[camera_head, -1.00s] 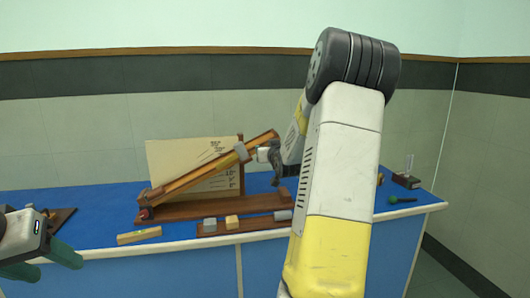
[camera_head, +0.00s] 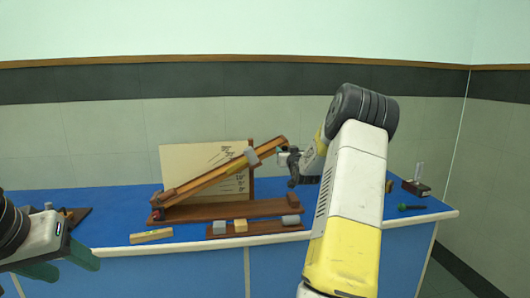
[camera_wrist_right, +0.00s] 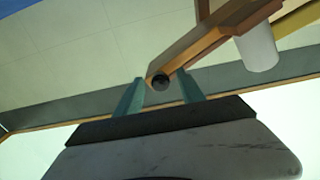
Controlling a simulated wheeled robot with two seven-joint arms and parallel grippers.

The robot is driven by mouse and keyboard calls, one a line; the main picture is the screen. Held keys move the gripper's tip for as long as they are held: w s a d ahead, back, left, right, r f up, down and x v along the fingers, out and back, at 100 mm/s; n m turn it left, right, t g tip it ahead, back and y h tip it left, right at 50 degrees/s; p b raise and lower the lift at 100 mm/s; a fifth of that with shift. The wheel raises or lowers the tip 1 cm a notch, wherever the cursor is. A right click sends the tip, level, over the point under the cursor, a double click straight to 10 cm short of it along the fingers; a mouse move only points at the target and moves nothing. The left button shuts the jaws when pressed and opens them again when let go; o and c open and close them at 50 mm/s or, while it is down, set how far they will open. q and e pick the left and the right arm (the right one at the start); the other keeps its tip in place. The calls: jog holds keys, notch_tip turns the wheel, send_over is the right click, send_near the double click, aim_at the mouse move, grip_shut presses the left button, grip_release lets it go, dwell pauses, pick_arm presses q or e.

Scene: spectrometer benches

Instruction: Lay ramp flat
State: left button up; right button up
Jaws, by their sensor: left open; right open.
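The wooden ramp (camera_head: 212,180) is tilted, its low end at the left of its brown base (camera_head: 225,210) and its high end at the right. My right gripper (camera_head: 284,156) is open at the ramp's high end. In the right wrist view its two green fingers (camera_wrist_right: 160,92) stand either side of the ramp's end (camera_wrist_right: 185,55), with a dark round knob (camera_wrist_right: 160,82) between them. I cannot tell whether they touch. My left gripper (camera_head: 75,264) is open and empty at the lower left, away from the ramp.
A pale board with angle marks (camera_head: 190,160) stands behind the ramp. In front lie a level-like wooden bar (camera_head: 151,236) and a rack with small blocks (camera_head: 257,229). A dark stand (camera_head: 416,187) and a green-handled item (camera_head: 411,207) are at the right of the blue bench (camera_head: 110,222).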

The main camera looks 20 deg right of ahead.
jog(key=shift+c, duration=0.5)
grip_shut()
dwell(0.8)
